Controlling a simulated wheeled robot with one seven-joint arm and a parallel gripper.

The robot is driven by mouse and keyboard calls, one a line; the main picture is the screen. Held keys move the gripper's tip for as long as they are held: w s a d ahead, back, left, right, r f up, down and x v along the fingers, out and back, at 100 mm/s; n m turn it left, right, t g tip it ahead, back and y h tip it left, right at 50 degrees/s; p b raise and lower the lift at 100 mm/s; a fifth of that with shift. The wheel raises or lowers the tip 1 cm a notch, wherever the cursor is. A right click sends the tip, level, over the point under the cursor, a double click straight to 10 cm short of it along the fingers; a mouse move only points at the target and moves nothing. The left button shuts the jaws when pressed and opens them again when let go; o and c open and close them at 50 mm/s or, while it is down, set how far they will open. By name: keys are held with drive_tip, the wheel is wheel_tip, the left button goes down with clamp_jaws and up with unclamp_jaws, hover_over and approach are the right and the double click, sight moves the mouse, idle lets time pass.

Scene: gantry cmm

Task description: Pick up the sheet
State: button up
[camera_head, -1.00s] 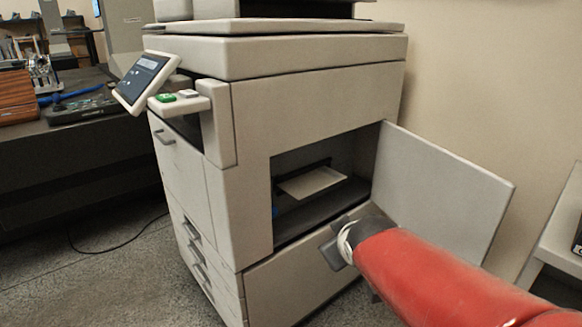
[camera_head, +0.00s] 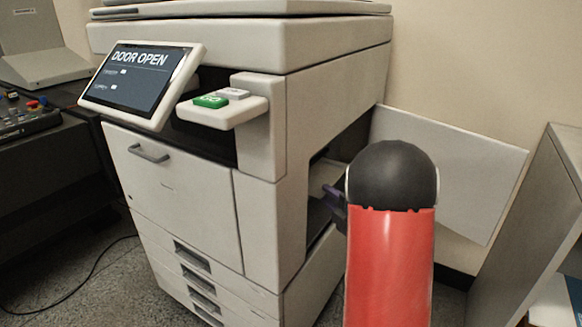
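The pale sheet (camera_head: 322,177) shows only in part, inside the open side bay of the printer (camera_head: 265,150). The bay's front edge and my arm cover the rest of it. My red arm with its black joint stands in front of the bay. A dark part of my gripper (camera_head: 335,196) sticks out to the left of the arm, at the bay opening and near the sheet. My arm hides most of the gripper, so I cannot tell whether it touches the sheet or how far apart its fingers are.
The open side door (camera_head: 465,175) stands out to the right of the bay. The printer's screen (camera_head: 140,80) reads "DOOR OPEN". A green button (camera_head: 210,101) is on a ledge beside it. A grey cabinet (camera_head: 550,220) stands at the right edge.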

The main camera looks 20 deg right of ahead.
sight(317, 186)
drive_tip(key=p+x, duration=0.1)
drive_tip(key=x, duration=0.5)
drive_tip(key=shift+w+r, duration=0.1)
drive_tip(key=shift+w, duration=0.05)
drive_tip(key=shift+c, duration=0.5)
clamp_jaws()
